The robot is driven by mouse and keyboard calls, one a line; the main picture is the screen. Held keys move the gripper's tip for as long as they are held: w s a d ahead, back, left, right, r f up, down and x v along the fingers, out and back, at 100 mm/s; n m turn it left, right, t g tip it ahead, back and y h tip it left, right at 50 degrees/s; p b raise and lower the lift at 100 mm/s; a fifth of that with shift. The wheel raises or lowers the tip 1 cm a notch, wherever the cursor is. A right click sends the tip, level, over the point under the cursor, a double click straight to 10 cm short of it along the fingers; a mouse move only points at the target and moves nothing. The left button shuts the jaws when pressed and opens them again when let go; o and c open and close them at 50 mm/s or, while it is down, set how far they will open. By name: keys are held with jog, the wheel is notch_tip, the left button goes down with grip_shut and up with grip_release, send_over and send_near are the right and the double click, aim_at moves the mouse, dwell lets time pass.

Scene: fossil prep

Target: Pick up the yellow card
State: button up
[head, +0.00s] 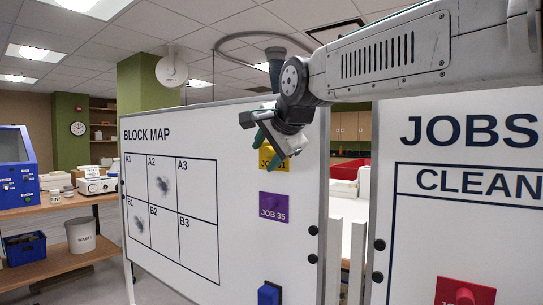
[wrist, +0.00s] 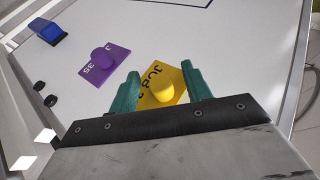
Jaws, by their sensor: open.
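The yellow card (head: 283,163) is on the right part of the white block map board (head: 250,215), above a purple card. In the head view my gripper partly covers it. In the wrist view the yellow card (wrist: 160,76) shows a raised yellow knob and lies between the two green fingers of my gripper (wrist: 160,85). My gripper (head: 272,147) is open, with one finger on each side of the card. I cannot tell whether the fingers touch the card or the board.
A purple card marked JOB 35 (head: 275,207) is just below, and a blue block (head: 269,293) is lower on the same board. A second board headed JOBS (head: 470,160) stands to the right with a red card (head: 465,292). A bench (head: 75,258) is at the far left.

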jog(key=c, duration=1.1)
jog(key=shift+o, duration=0.2)
jog(key=shift+a, duration=0.1)
notch_tip(320, 180, up, 7)
jog(key=s+a, duration=1.2)
jog(key=s, duration=0.3)
jog(key=shift+s, duration=0.35)
